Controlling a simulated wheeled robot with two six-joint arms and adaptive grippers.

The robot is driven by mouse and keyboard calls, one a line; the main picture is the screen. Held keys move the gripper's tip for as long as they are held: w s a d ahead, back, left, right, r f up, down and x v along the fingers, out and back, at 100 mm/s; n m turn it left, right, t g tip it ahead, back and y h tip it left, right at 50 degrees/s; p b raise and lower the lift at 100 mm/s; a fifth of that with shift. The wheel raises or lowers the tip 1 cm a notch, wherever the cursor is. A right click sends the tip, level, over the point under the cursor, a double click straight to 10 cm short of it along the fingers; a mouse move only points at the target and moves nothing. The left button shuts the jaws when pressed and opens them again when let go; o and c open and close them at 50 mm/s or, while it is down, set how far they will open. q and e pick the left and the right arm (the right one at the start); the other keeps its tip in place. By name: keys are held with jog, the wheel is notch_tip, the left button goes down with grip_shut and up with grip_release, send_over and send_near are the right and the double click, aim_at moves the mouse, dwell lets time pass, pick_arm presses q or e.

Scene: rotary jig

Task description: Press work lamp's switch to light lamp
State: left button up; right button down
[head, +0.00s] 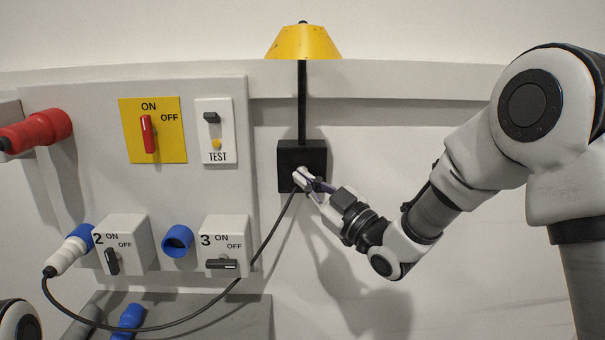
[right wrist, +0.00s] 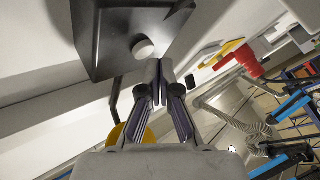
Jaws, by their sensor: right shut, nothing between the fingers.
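The work lamp has a yellow shade (head: 303,43) on a black post (head: 302,100) above a black switch box (head: 288,153) on the wall. No glow shows from the shade. In the right wrist view the black box (right wrist: 100,35) carries a round white button (right wrist: 142,48). My right gripper (head: 303,181) is shut and empty, with its fingertips at the lower front of the box. In the right wrist view the gripper (right wrist: 160,68) has its tips just beside and below the button; I cannot tell whether they touch the box. My left gripper is out of view.
Left of the lamp is a grey panel (head: 85,125) with a red-handled yellow switch plate (head: 172,135), a TEST switch (head: 216,140) and socket switches 2 (head: 128,240) and 3 (head: 226,262). A black cable (head: 262,240) hangs below the box. The wall right of the lamp is clear.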

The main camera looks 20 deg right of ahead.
jog(key=shift+w+d, duration=0.1)
jog(key=shift+w, duration=0.35)
dwell(0.3)
jog(key=shift+s+f+b, duration=0.1)
jog(key=shift+s+b, duration=0.2)
jog(key=shift+b, duration=0.25)
jog(key=shift+s, duration=0.2)
